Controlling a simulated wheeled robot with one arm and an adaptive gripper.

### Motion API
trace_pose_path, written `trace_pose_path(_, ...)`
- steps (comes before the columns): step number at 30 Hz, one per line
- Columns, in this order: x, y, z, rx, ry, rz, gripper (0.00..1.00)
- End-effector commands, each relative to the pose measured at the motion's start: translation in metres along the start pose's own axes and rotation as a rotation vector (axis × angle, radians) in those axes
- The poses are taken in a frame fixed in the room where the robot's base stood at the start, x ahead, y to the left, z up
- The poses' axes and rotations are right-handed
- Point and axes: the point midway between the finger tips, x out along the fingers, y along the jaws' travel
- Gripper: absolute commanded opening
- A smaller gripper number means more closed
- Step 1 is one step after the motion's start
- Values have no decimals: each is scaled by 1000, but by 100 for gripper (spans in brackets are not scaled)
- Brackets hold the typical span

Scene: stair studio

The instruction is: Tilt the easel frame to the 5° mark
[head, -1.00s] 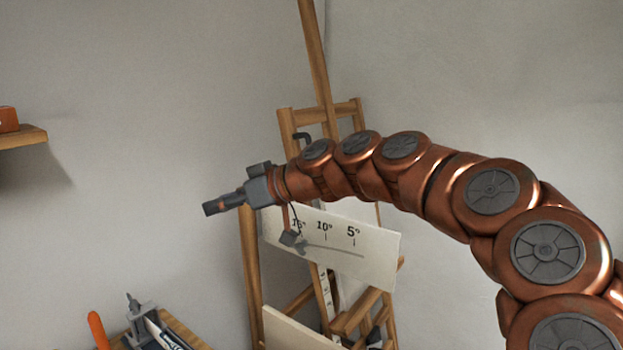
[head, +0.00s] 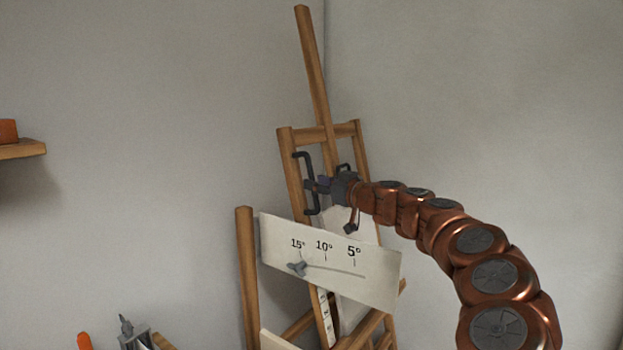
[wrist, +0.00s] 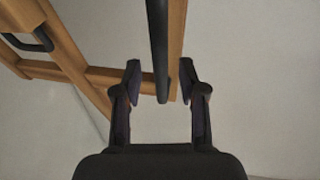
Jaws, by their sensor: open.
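The wooden easel frame (head: 287,160) leans in the room's corner. A dark vertical handle (head: 297,158) is fixed to its left upright and a second dark handle (head: 345,167) shows on the right. A white scale board (head: 375,285) is marked 15°, 10° and 5°; the grey pointer knob (head: 297,268) sits below the 15° mark, at the slot's left end. My gripper (head: 313,185) is at the left handle. In the wrist view, the handle's dark bar (wrist: 160,50) runs between the two open fingers of my gripper (wrist: 160,78), with gaps visible on both sides.
A wooden shelf (head: 22,150) with an orange block (head: 7,131) is on the left wall. Tools, including a grey one (head: 135,338) and an orange handle (head: 84,341), stand at lower left. Bare wall lies left of the easel.

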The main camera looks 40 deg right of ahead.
Motion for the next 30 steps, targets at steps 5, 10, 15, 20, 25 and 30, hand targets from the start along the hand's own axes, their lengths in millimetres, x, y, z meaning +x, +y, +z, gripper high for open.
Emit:
trace_pose_path(5,18,0,-2,0,1,-1,41)
trace_pose_path(10,26,-1,-1,-1,0,-2,41)
trace_pose_path(15,27,-1,0,-1,0,-3,41)
trace_pose_path(20,27,-1,0,-1,1,-2,38)
trace_pose_path(25,27,-1,-1,-1,1,-2,20)
trace_pose_path(30,27,-1,-1,-1,1,-2,3)
